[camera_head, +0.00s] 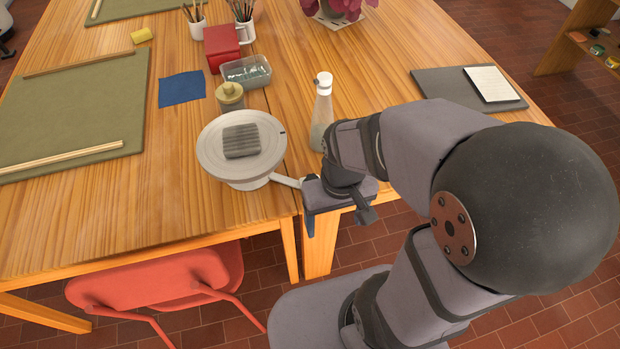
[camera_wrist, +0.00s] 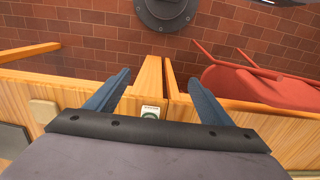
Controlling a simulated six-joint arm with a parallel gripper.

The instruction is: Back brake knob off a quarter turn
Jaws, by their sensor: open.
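The wheel (camera_head: 213,148) is a pale round turntable on a low foot near the table's front edge, with a ribbed grey block (camera_head: 241,141) on it. A short whitish arm (camera_head: 285,181) sticks out from its base towards my gripper. I cannot make out a separate brake knob; my gripper may hide it. My gripper (camera_head: 310,225) is at the table's front edge, just right of the arm's end, its blue finger pointing down. In the wrist view my gripper (camera_wrist: 160,72) shows two blue fingers spread apart with nothing between their tips. The wheel is not in the wrist view.
A glass bottle (camera_head: 322,112) stands right of the wheel, close to my arm. A lidded jar (camera_head: 230,96) and a clear tub (camera_head: 246,72) stand behind the wheel. A red chair (camera_head: 150,275) is below the front edge.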

